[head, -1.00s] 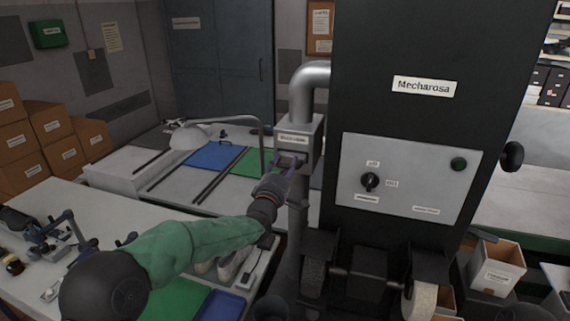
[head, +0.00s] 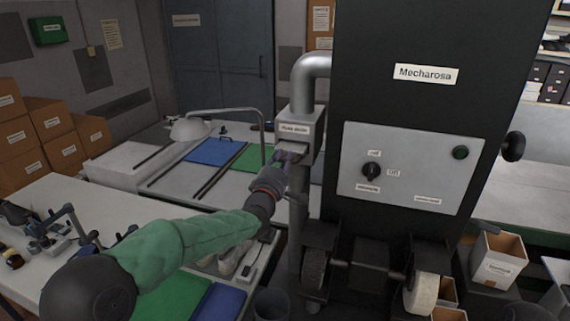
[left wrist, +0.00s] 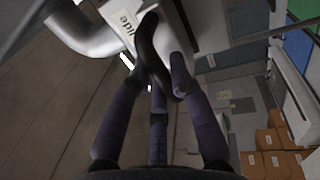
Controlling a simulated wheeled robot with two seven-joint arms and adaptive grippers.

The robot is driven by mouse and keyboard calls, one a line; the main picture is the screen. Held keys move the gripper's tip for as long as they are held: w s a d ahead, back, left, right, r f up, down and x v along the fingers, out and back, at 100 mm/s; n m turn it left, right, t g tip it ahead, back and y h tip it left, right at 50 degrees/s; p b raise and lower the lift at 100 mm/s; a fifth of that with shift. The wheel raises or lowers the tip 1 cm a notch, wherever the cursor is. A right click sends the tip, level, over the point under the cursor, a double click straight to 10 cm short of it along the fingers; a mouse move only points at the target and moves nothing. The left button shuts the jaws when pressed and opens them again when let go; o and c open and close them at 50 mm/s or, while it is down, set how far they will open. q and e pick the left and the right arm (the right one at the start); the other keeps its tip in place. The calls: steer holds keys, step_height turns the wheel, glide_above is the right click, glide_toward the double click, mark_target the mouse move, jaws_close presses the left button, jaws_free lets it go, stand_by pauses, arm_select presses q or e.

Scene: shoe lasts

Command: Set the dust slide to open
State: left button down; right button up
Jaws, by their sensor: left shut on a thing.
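The dust slide (head: 298,128) is a grey metal box with a white label, set in the grey pipe at the left of the black Mecharosa machine. In the left wrist view its pale housing (left wrist: 200,22) and part of its label show at the top. My left gripper (head: 286,157) is at the lower front of the box, its purple-grey fingers closed on the slide's handle. In the left wrist view the fingers (left wrist: 160,80) come together at a dark curved piece just under the housing. The fingers hide much of the handle, so how far the slide is out is unclear. My right gripper is out of view.
The black machine (head: 430,110) with its switch panel (head: 405,168) stands right of the pipe. Grinding wheels (head: 428,293) are low in front. A worktable (head: 120,205) lies to the left, and cartons (head: 45,140) are stacked behind it.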

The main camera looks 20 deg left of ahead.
arm_select(q)
steer(key=s+b, duration=0.3)
steer(key=s, duration=0.1)
steer(key=shift+s+f, duration=0.15)
steer(key=shift+s, duration=0.1)
steer(key=c, duration=1.4)
jaws_free()
steer(key=o, duration=0.3)
steer(key=shift+s, duration=0.2)
steer(key=shift+a, duration=0.1)
